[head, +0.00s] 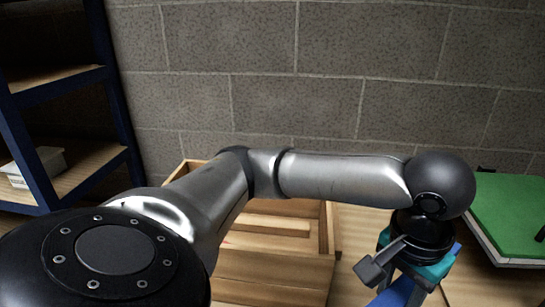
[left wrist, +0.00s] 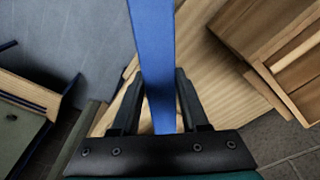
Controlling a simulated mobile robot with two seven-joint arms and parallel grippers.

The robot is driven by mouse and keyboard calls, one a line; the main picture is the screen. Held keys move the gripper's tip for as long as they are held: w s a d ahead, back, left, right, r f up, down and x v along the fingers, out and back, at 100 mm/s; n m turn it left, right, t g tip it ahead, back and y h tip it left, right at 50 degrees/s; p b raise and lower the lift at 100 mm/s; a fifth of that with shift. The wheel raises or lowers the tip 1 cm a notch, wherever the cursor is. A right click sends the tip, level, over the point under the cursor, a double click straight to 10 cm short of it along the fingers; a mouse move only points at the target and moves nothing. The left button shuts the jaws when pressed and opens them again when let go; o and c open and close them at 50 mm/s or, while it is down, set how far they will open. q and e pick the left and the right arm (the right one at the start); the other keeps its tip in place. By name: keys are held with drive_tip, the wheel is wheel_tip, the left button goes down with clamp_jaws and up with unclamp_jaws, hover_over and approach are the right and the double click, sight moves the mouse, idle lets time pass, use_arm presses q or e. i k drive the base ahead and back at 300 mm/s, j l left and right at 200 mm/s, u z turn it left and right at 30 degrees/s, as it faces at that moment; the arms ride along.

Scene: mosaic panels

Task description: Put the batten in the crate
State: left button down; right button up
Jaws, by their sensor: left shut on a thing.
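The batten is a long blue bar (left wrist: 153,45); in the head view a piece of it (head: 392,297) shows low at the right, partly hidden by my gripper. My left gripper (head: 404,292) points down and is shut on the batten, which passes between its two fingers in the left wrist view (left wrist: 158,85). The crate (head: 275,265) is a wooden slatted box left of the gripper, partly hidden behind my left arm. A pale wooden strip (head: 265,225) shows inside it. A wooden box at the upper right of the left wrist view (left wrist: 290,70) looks like the crate. My right gripper is out of view.
A wooden table top (head: 350,240) lies under the crate and gripper. A green-topped panel (head: 515,215) is at the right. A blue shelf rack (head: 125,100) with a white bin (head: 35,167) stands at the left. A grey block wall (head: 300,100) closes the back.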

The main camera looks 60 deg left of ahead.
sight(244, 240)
drive_tip(key=u, duration=1)
drive_tip(key=l+u, duration=0.25)
drive_tip(key=u, duration=0.15)
drive_tip(key=k+l+u, duration=0.15)
drive_tip(key=u, duration=0.2)
drive_tip(key=i+l, duration=0.5)
drive_tip(key=i, duration=0.2)
